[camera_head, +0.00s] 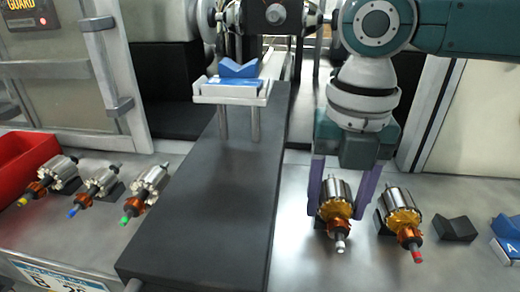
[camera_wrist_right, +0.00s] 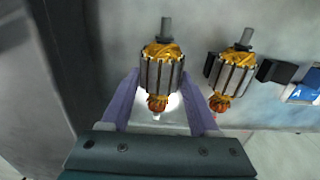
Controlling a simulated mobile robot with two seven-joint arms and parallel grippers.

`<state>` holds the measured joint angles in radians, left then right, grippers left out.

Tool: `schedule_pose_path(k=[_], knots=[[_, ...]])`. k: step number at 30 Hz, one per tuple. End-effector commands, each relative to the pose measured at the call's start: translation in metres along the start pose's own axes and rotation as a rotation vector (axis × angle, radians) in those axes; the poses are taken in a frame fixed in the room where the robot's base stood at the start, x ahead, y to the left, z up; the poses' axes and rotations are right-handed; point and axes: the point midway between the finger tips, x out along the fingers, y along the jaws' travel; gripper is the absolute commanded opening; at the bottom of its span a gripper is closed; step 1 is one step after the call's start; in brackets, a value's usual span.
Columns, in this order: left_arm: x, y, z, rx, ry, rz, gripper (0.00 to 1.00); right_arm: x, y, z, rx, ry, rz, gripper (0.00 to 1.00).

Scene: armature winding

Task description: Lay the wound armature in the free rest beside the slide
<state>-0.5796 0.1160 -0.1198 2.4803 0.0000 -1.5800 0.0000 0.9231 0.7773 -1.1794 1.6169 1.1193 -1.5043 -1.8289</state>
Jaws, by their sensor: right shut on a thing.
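My right gripper (camera_head: 339,212) is shut on a wound armature (camera_head: 337,194) with yellow windings, a copper commutator and a whitish shaft tip, right of the dark slide (camera_head: 215,190). In the wrist view the purple fingers (camera_wrist_right: 160,108) flank this armature (camera_wrist_right: 161,74). A bit of dark block shows at its lower left in the head view; I cannot tell whether the armature touches it. A second wound armature (camera_head: 400,207) with a red tip lies just right, also in the wrist view (camera_wrist_right: 233,75). A black V-shaped rest (camera_head: 456,229) right of that is empty. My left gripper is out of view.
An empty blue V-block (camera_head: 239,69) sits on the white carriage (camera_head: 230,98) over the slide. Armatures with yellow (camera_head: 50,175), blue (camera_head: 97,184) and green (camera_head: 147,191) tips lie at left, near a red bin (camera_head: 20,160). Another blue block (camera_head: 506,228) is far right.

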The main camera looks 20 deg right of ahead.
Motion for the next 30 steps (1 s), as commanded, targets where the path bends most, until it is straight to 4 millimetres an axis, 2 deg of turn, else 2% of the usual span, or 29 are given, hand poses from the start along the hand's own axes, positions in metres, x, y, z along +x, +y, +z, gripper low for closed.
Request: schedule_pose_path(k=[18, 19, 27, 30], knots=[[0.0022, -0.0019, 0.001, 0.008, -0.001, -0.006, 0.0, 0.0074, 0.0004, 0.0003, 0.0, -0.001, 0.001, 0.0], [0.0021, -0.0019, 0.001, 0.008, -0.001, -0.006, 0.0, 0.0072, 0.0004, 0.0003, 0.0, -0.001, 0.001, 0.64], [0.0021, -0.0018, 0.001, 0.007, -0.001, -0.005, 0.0, 0.0072, 0.0002, 0.0002, 0.0, -0.001, 0.001, 0.94], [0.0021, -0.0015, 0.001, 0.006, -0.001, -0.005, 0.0, 0.0073, 0.0001, 0.0002, 0.0, 0.0, 0.0, 0.96]])
